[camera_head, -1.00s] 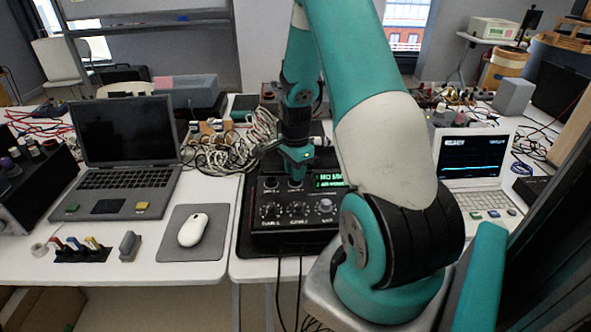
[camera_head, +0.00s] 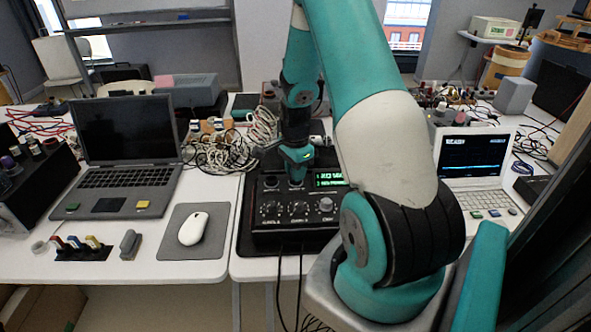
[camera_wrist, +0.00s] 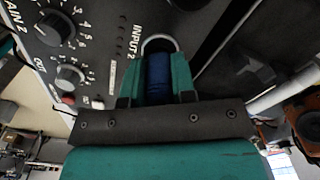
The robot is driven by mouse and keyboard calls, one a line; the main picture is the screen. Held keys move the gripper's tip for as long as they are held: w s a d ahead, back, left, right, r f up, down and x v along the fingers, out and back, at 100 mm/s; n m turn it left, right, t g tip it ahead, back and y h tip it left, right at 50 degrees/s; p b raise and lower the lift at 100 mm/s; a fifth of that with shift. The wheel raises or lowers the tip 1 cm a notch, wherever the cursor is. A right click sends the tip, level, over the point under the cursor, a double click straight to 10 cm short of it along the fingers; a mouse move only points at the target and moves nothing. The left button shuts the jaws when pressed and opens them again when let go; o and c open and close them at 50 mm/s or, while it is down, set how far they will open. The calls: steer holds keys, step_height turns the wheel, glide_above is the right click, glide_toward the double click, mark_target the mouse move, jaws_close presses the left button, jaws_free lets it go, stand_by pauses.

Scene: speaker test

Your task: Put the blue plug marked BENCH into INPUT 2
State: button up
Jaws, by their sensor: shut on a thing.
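My gripper (camera_wrist: 157,88) is shut on a blue plug (camera_wrist: 158,72), whose ribbed body shows between the teal fingers in the wrist view. The plug lines up with the metal ring of the socket (camera_wrist: 160,40) beside the printed label INPUT 2 (camera_wrist: 134,43). How deep the plug sits in the socket cannot be told, and the word BENCH cannot be seen.
The box has knobs (camera_head: 298,208) at its front and a lit green display (camera_head: 331,180). Tangled cables (camera_head: 222,155) lie to the left.

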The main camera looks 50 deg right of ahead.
steer(key=o, duration=1)
steer(key=shift+r, duration=0.1)
step_height(320, 180, up, 17)
steer(key=s+a+r+n+t+y, duration=0.1)
steer(key=a+r+n, duration=0.2)
steer(key=a+n, duration=0.75)
steer(key=s+a+r+n+y, duration=0.15)
steer(key=a+n, duration=0.35)
steer(key=a, duration=1)
steer(key=s+a+n, duration=0.4)
steer(key=s+a+r+n+y, duration=0.1)
steer(key=s+a+n, duration=0.3)
steer(key=n, duration=0.1)
steer(key=s+a+r+n+g, duration=0.1)
steer(key=s+a+n, duration=0.3)
steer(key=shift+s+a+n+y, duration=0.35)
steer(key=shift+s+a, duration=0.05)
